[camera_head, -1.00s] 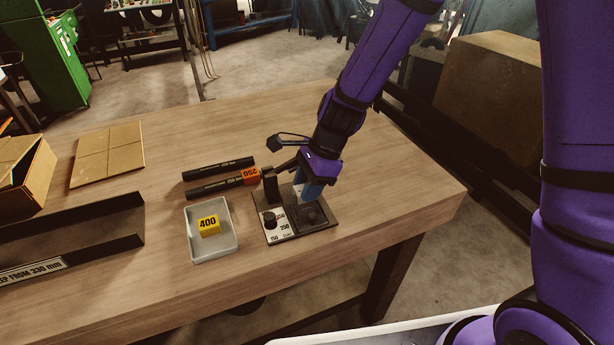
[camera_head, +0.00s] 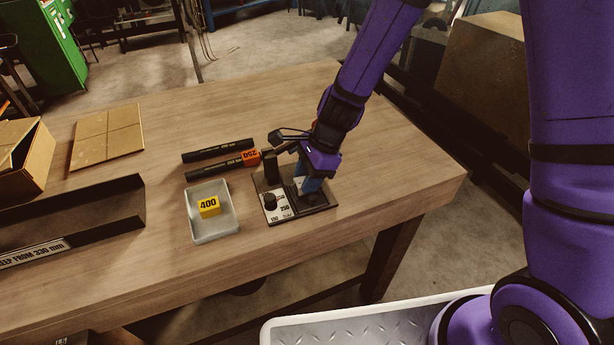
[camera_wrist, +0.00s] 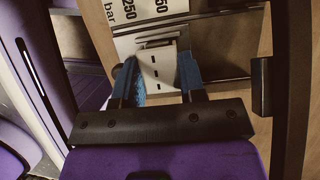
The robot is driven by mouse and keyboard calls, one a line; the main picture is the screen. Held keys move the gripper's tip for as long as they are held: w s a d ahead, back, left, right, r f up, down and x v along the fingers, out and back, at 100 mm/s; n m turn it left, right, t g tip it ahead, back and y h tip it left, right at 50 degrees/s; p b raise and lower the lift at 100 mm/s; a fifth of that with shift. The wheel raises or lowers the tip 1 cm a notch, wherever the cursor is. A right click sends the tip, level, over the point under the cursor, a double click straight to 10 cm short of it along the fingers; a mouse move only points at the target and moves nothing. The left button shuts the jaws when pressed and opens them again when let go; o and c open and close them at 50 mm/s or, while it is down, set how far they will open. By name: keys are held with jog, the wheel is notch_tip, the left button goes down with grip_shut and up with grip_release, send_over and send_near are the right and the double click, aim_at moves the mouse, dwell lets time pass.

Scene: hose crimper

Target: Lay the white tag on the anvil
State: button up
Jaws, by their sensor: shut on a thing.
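The crimper stands on a dark base plate (camera_head: 322,209) near the table's front edge, with a black post (camera_head: 270,170), a black knob (camera_head: 269,199) and a white scale plate (camera_head: 280,213). My gripper (camera_head: 308,186) is low over the right part of this base. In the wrist view my gripper's blue fingers (camera_wrist: 163,80) are shut on the white tag (camera_wrist: 158,66), which shows between them with small dark marks. The anvil is largely hidden by my gripper, and I cannot tell whether the tag touches it.
A grey tray (camera_head: 224,231) with a yellow 400 block (camera_head: 209,206) is left of the crimper. Two black hoses (camera_head: 219,150) lie behind, one with an orange 250 tag (camera_head: 250,157). A black channel (camera_head: 110,207) and cardboard (camera_head: 107,136) are further left. The table's right side is clear.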

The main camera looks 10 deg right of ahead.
jog(key=shift+f, duration=0.5)
dwell(1.9)
jog(key=o, duration=1)
jog(key=shift+c, duration=0.2)
jog(key=shift+r, duration=4)
